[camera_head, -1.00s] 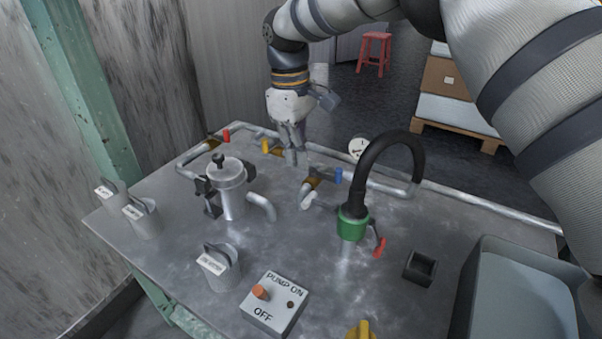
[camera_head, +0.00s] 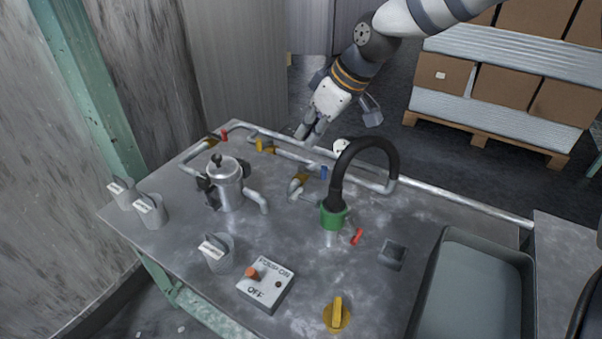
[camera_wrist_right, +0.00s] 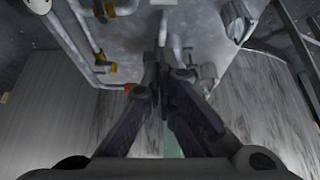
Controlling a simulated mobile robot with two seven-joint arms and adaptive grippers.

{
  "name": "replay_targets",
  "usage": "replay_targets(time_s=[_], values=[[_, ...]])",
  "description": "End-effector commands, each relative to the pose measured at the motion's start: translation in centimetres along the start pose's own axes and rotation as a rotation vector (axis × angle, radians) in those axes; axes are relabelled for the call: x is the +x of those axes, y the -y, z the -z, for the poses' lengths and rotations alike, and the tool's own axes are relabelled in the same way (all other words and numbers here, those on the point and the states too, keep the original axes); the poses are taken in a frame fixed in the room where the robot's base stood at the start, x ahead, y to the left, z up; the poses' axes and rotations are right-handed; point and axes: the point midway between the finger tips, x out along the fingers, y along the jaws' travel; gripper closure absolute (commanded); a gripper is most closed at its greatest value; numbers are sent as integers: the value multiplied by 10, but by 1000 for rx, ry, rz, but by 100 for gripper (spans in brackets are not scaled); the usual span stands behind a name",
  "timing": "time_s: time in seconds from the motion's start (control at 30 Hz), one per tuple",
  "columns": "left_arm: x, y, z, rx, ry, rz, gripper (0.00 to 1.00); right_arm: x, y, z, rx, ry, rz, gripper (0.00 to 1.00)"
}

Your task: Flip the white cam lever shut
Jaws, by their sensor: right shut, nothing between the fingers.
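The green hose coupling (camera_head: 333,214) stands on the metal table with a black hose (camera_head: 364,152) arching from its top. A thin pale lever (camera_head: 310,197) seems to stick out from its left side, partly mixed with the pipe end behind; I cannot tell for sure that it is the white cam lever. A red lever (camera_head: 356,237) hangs at the coupling's right side. My right gripper (camera_head: 310,130) is shut and empty above the table's back edge, behind and left of the coupling, not touching it. Its closed fingers (camera_wrist_right: 160,62) also show in the right wrist view. My left gripper is not in view.
Pipes with a yellow-handled valve (camera_head: 262,145) and a blue handle (camera_head: 323,173) run along the back. A lidded metal pot (camera_head: 228,186) stands left. A pump switch box (camera_head: 266,285), a yellow knob (camera_head: 337,315) and a grey basin (camera_head: 432,270) lie in front.

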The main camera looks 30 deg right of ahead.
Motion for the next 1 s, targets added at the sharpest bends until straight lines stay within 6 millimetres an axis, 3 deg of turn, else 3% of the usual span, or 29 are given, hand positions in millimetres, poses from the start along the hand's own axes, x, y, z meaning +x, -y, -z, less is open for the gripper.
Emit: replay_targets(time_s=[0.37,0.8,1.0], values=[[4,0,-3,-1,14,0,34,11,1,-4,2,5,6,100],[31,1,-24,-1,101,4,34,104,2,-8,5,13,9,100],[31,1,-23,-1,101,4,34,124,2,-22,4,4,6,100]])
